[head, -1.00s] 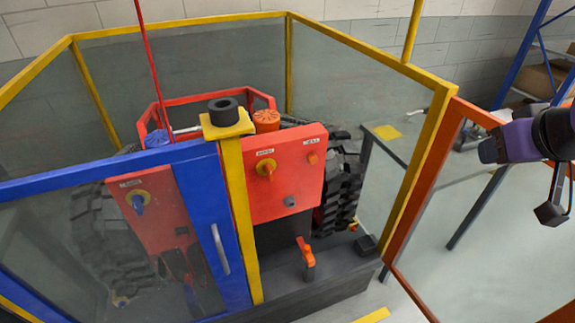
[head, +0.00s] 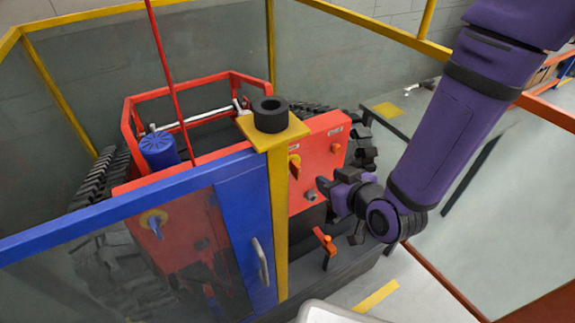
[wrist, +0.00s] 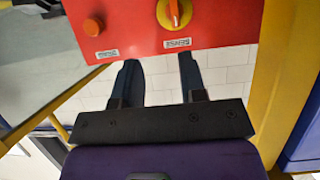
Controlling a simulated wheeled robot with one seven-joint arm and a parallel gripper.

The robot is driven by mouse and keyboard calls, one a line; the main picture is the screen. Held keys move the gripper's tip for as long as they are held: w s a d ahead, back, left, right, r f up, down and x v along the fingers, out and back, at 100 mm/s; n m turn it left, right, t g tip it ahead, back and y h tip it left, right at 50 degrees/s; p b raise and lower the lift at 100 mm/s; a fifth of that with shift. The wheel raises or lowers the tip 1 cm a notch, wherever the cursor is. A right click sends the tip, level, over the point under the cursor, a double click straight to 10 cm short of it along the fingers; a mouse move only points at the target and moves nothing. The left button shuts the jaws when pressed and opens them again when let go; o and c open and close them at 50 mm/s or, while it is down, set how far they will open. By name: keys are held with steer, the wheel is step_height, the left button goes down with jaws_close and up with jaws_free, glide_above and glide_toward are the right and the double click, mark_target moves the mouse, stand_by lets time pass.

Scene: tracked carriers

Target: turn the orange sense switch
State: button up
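The orange sense switch (head: 293,167) is a rotary knob on a yellow disc on the red panel (head: 322,150). In the head view the yellow post partly covers it. In the wrist view, the knob (wrist: 173,12) is at the top, cut by the frame edge, with a small white label below it in the picture. My gripper (head: 325,188) is in front of the panel, to the right of and lower than the switch in the head view. In the wrist view, my gripper (wrist: 158,65) is open, its two fingers apart with nothing between them. No contact with the switch shows.
A yellow post (head: 278,220) with a black ring (head: 270,115) on top stands left of the switch. A blue door (head: 240,215) adjoins it. A small orange button (wrist: 93,27) shares the panel. An orange-handled lever (head: 325,240) sits below. An orange rail (head: 450,280) runs at right.

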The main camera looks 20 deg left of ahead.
mark_target(300, 173)
steer(key=shift+y, duration=0.3)
steer(key=x, duration=0.4)
steer(key=s+x, duration=0.1)
steer(key=x, duration=0.3)
steer(key=a+x, duration=0.1)
steer(key=x, duration=0.3)
steer(key=shift+s+f, duration=0.35)
jaws_close()
